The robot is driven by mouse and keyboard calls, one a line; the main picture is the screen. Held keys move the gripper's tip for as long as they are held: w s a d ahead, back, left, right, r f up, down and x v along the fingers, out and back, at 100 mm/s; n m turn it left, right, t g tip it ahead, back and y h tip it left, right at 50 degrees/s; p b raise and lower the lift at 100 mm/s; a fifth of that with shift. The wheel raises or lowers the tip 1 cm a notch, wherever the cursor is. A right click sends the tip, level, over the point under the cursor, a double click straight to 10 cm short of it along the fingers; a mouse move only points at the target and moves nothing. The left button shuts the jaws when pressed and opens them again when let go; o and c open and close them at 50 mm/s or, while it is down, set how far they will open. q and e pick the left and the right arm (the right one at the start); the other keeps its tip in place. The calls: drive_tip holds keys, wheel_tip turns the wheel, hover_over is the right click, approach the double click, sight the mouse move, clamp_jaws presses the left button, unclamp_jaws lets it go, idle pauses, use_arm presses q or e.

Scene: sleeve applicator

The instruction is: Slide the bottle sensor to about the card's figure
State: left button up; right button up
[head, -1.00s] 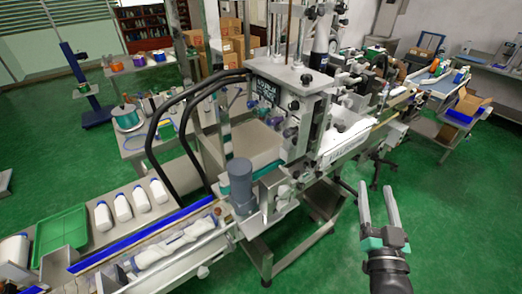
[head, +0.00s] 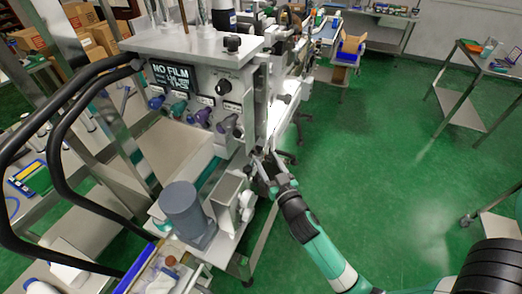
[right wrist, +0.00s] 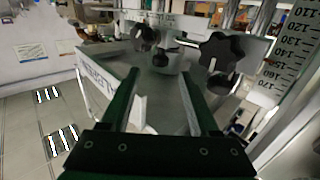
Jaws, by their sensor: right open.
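My right gripper (head: 264,167) reaches the right side of the sleeve machine (head: 175,42), low beside its frame. In the right wrist view the gripper (right wrist: 158,82) is open, with nothing gripped between its fingers. Ahead of it are a large black star knob (right wrist: 218,52) and another black knob (right wrist: 144,38) at the left. A white scale (right wrist: 290,65) with figures from about 110 to 170 slants at the upper right. I cannot tell which part is the bottle sensor. No card with a readable target figure shows. My left gripper is out of view.
A dark panel (head: 171,79) on the machine's front reads "NO FILM"; its lower lines are unclear. Coloured knobs sit below it. A grey motor (head: 186,208) and black curved rails (head: 60,150) stand at the left. The green floor (head: 400,150) at the right is largely open.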

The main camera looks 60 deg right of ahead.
sight(261, 149)
drive_tip(key=x, duration=0.4)
drive_tip(key=shift+w+d, duration=0.2)
drive_tip(key=shift+w, duration=0.1)
drive_tip(key=shift+c, duration=0.4)
clamp_jaws()
idle(0.3)
drive_tip(key=shift+d, duration=0.1)
idle(0.3)
